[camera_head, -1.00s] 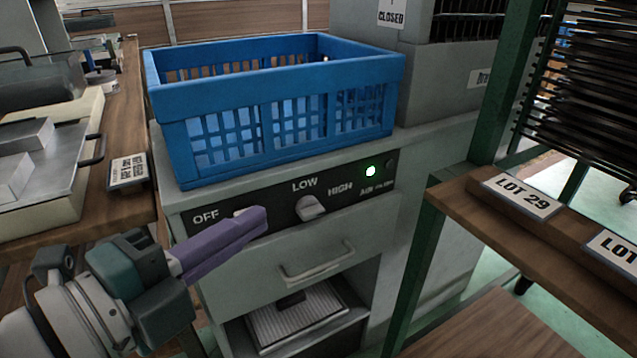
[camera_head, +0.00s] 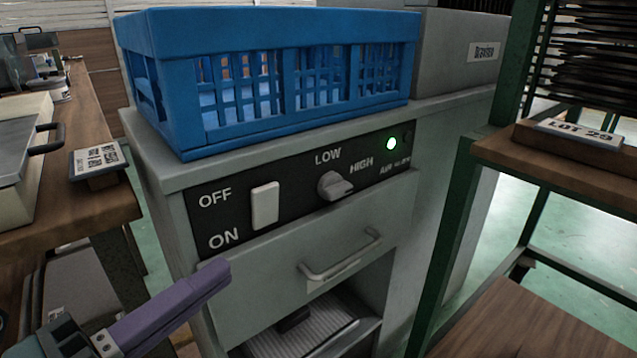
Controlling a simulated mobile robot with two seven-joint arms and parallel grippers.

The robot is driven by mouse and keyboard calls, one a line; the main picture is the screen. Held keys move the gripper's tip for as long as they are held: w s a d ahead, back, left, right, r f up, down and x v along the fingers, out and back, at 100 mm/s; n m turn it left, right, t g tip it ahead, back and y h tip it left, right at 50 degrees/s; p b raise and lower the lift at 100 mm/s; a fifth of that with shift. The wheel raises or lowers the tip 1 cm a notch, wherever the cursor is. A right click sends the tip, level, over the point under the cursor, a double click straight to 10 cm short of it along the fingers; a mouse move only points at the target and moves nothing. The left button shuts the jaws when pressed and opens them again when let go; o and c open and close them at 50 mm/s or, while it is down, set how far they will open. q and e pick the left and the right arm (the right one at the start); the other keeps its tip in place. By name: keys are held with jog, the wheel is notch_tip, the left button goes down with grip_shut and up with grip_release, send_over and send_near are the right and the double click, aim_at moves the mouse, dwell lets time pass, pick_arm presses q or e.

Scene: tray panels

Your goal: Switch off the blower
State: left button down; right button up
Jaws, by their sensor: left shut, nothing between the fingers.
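The blower's control panel (camera_head: 372,154) is black, on the front of a grey cabinet (camera_head: 240,290). A white rocker switch (camera_head: 265,205) sits beside the OFF label above and the ON label below. A knob (camera_head: 334,186) sits between the LOW and HIGH labels. A green lamp (camera_head: 390,144) is lit at the panel's right. My left gripper (camera_head: 222,272), with purple fingers, is shut and empty. In the picture it is below and left of the switch, apart from it. My right gripper is not in view. I cannot tell which way the rocker is pressed.
A blue crate (camera_head: 300,128) stands on the cabinet top. A drawer handle (camera_head: 340,256) sticks out below the panel. A wooden bench (camera_head: 100,205) is at the left. A green-framed rack (camera_head: 455,235) with wooden shelves stands close on the right.

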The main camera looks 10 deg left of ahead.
aim_at(261, 205)
pick_arm(q)
jog(key=w, duration=0.3)
jog(key=w+d+b, duration=0.1)
jog(key=w, duration=0.3)
jog(key=w+r, duration=0.1)
jog(key=w, duration=0.3)
jog(key=shift+d, duration=0.25)
jog(key=shift+w+a+r+b, duration=0.1)
jog(key=shift+w+a+b, duration=0.1)
jog(key=shift+a+b, duration=0.15)
